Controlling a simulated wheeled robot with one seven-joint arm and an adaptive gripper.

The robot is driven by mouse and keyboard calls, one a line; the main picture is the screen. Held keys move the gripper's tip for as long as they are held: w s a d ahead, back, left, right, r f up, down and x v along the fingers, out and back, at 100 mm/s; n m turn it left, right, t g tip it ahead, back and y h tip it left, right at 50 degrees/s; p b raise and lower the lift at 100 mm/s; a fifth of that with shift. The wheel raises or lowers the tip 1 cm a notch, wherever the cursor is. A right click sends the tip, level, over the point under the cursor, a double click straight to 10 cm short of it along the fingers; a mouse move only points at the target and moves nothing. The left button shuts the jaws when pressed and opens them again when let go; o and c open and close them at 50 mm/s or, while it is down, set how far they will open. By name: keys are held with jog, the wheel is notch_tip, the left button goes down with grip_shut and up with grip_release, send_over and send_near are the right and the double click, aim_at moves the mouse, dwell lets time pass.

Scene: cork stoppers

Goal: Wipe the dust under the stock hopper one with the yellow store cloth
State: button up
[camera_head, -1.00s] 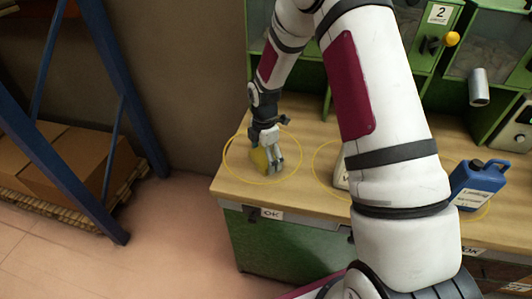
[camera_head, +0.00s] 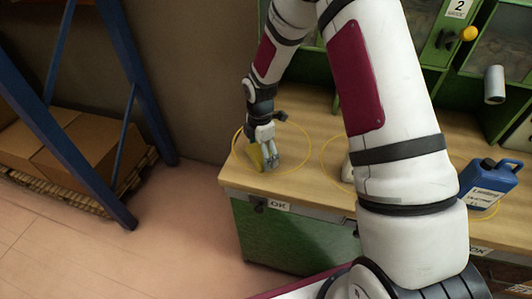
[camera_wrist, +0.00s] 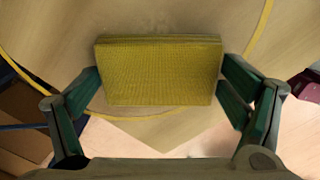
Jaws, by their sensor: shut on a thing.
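The yellow cloth (camera_head: 256,158) is a flat folded block, held in my gripper (camera_head: 270,157) low over the left end of the wooden bench. In the wrist view the cloth (camera_wrist: 160,75) sits between the two fingers, one at each short side. My gripper is shut on it. It is inside the left yellow ring (camera_head: 308,161) marked on the bench top. I cannot tell whether the cloth touches the wood. No dust can be made out. The green hopper with plate 2 (camera_head: 459,9) is at the upper right. The label of hopper one is not visible; my arm covers part of the green row.
A second yellow ring (camera_head: 322,160) is partly hidden by my arm, with a white item (camera_head: 347,172) in it. A blue jug (camera_head: 488,184) stands on the bench at right. A blue rack (camera_head: 62,135) with cardboard boxes is at left. The bench (camera_head: 243,182) ends beside my gripper.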

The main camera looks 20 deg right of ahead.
jog(key=shift+w+d+b, duration=0.5)
jog(key=shift+w+b, duration=0.05)
jog(key=shift+w, duration=0.3)
jog(key=shift+w+d+b, duration=0.5)
jog(key=shift+w, duration=0.35)
